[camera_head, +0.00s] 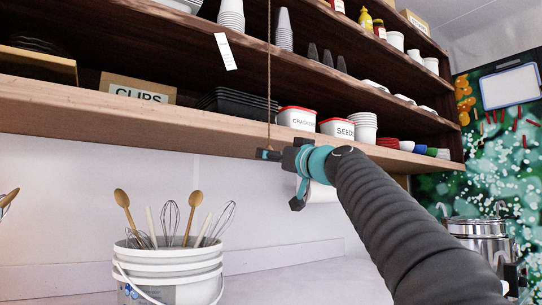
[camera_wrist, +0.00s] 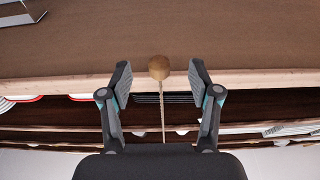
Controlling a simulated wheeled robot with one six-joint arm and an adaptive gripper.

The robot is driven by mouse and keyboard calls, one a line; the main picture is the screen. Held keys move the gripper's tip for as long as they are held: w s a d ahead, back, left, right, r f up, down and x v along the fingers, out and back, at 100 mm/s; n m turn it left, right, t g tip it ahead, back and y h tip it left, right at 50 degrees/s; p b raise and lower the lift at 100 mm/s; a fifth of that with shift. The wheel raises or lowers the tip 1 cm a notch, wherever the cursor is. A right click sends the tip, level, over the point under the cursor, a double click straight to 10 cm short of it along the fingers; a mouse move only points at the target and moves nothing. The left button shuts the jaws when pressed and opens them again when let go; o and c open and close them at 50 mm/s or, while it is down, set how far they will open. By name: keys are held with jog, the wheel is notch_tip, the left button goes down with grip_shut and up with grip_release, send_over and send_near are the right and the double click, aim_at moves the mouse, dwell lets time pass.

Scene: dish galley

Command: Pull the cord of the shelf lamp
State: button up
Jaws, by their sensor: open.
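The lamp cord (camera_head: 269,85) hangs in front of the wooden shelves, running down from the top edge of the head view to my gripper (camera_head: 268,155). The lamp itself is not in view. In the wrist view the thin cord (camera_wrist: 162,115) ends in a round wooden knob (camera_wrist: 159,67). My gripper (camera_wrist: 159,72) is open, with one finger on each side of the knob and a visible gap on both sides. Nothing is held. In the head view the knob is too small to make out clearly beside the fingers.
The lowest shelf edge (camera_head: 120,113) runs just behind my gripper. A white tag (camera_head: 225,52) hangs left of the cord. White tubs for crackers (camera_head: 297,118) and seeds (camera_head: 337,129) stand on the shelf. A white bucket of utensils (camera_head: 168,270) stands below left.

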jog(key=b+v, duration=0.5)
jog(key=v, duration=0.2)
dwell(0.3)
jog(key=shift+s, duration=0.1)
dwell(0.3)
